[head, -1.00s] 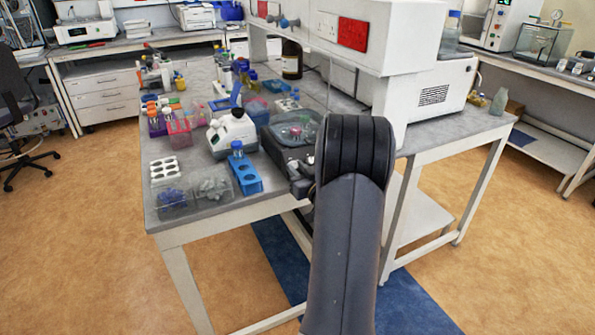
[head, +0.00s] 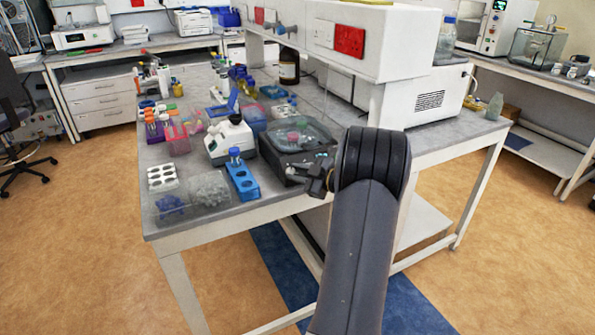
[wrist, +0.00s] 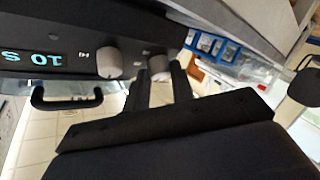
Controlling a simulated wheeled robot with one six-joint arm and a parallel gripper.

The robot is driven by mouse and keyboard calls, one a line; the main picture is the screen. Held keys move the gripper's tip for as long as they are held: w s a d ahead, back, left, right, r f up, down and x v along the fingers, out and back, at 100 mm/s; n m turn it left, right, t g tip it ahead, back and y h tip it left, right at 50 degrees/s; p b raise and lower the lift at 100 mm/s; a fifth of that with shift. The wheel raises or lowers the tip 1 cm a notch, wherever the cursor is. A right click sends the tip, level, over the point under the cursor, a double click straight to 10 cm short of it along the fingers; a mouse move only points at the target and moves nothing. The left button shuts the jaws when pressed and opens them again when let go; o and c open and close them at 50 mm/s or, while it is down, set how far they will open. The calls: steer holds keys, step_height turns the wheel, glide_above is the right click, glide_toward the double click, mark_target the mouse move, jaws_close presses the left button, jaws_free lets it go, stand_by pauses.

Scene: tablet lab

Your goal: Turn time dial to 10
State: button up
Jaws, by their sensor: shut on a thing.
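A dark benchtop device (head: 284,161) with a clear domed lid stands at the front edge of the bench in the head view. One dial (wrist: 109,62) stands clear, beside the display. My gripper (wrist: 160,78) is shut on the other dial (wrist: 158,64), farther from the display. Its pointer mark and label cannot be made out. In the head view my gripper (head: 318,182) is at the device's front right corner, partly hidden by my arm.
A blue tube rack (head: 242,182), a white instrument (head: 229,143) and a clear tray (head: 208,190) stand left of the device. A white shelf unit with a red socket (head: 349,40) rises behind my arm. Open floor (head: 90,230) lies left of the bench.

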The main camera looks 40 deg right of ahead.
steer(key=shift+r+n+g+y+p, duration=0.1)
steer(key=shift+n+g+y+p, duration=0.35)
steer(key=shift+n, duration=0.45)
steer(key=o, duration=1)
steer(key=shift+d, duration=0.1)
steer(key=b+v, duration=0.1)
steer(key=v, duration=0.9)
steer(key=shift+s+d, duration=0.1)
steer(key=shift+s, duration=0.2)
